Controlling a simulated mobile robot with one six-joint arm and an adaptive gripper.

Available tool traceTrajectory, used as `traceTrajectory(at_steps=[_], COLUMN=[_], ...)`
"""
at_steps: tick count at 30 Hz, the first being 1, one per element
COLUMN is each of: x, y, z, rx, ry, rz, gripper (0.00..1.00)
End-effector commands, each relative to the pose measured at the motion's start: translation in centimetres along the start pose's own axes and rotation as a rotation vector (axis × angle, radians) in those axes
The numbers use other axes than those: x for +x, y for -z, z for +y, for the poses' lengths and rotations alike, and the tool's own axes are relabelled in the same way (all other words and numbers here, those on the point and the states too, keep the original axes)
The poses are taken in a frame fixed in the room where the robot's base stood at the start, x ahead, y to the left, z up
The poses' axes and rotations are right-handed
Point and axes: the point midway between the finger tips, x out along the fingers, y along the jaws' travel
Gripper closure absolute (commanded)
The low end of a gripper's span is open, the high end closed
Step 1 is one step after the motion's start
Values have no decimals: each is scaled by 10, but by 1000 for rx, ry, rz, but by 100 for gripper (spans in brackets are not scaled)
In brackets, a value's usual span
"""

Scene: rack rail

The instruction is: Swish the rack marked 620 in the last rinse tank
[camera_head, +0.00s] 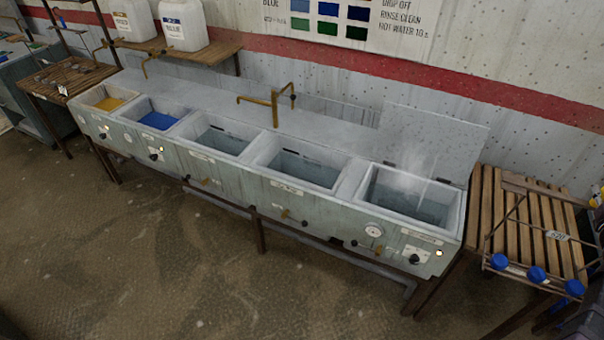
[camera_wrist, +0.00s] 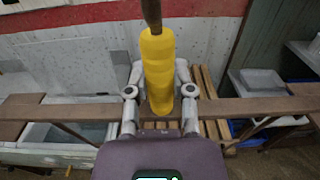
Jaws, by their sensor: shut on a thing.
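The rack (camera_head: 515,212) is a thin brown rod frame with a white tag (camera_head: 557,236) that seems to read 620 and several blue round pieces (camera_head: 536,274) along its near side. It shows over the slatted wooden stand at the right; I cannot tell if it touches the slats. In the wrist view my gripper (camera_wrist: 160,108) is shut around a yellow grip (camera_wrist: 158,65) with a brown bar crossing behind it. The rightmost tank (camera_head: 408,196) holds steaming water, its lid (camera_head: 425,145) raised. The rack is apart from it, to its right.
Two more water tanks (camera_head: 298,168) (camera_head: 222,140), a blue tank (camera_head: 158,119) and a yellow tank (camera_head: 108,102) run leftward. A brass tap (camera_head: 274,102) stands behind. The slatted stand (camera_head: 487,190) adjoins the tank row. The floor in front is clear.

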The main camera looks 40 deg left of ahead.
Motion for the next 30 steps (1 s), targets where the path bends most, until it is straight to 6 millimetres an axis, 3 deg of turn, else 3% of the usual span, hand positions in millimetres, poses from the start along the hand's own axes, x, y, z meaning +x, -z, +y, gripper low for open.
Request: traceTrajectory(at_steps=[30], x=[-59], y=[0], z=[20], rx=[1], ry=[0], rz=[0], gripper=[100])
